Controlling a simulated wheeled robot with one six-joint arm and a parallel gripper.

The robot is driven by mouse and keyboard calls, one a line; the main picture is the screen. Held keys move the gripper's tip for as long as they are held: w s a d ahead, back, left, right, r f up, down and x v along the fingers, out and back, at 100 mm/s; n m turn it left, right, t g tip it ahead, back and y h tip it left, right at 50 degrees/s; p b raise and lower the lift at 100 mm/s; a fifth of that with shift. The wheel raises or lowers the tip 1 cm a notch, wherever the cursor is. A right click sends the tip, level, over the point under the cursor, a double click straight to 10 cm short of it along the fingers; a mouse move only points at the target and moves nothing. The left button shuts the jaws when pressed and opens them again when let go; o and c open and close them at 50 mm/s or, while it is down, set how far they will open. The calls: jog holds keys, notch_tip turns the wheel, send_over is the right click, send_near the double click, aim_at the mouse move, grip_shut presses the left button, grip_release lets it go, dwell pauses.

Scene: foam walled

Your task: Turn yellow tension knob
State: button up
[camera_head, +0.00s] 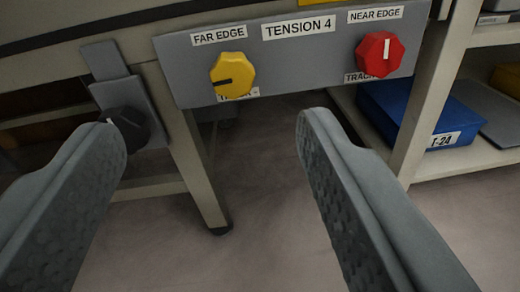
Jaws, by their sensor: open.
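The yellow tension knob (232,75) is on the left part of a grey panel (290,66), under a "FAR EDGE" label. Its dark pointer mark points left. A label below the knob is partly hidden by it. A red knob (380,54) with a white upright mark sits to the right, under "NEAR EDGE". My gripper (210,130) is open and empty, one finger on each side. In the picture its fingertips lie lower than the yellow knob, which appears between them sideways. The fingers are not touching the knob.
A black knob (130,126) on a grey bracket shows right by the left fingertip; I cannot tell the gap. A table leg (196,170) stands below the panel. A shelf (436,90) with a blue bin (440,138) is at right. Open floor (260,190) lies between.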

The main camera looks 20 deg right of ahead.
aim_at(234, 82)
notch_tip(234, 82, down, 4)
jog(key=s, duration=0.2)
jog(key=x, duration=1.7)
jog(key=shift+w+r, duration=0.1)
jog(key=shift+w, duration=0.2)
jog(key=shift+c, duration=0.3)
jog(key=c, duration=0.9)
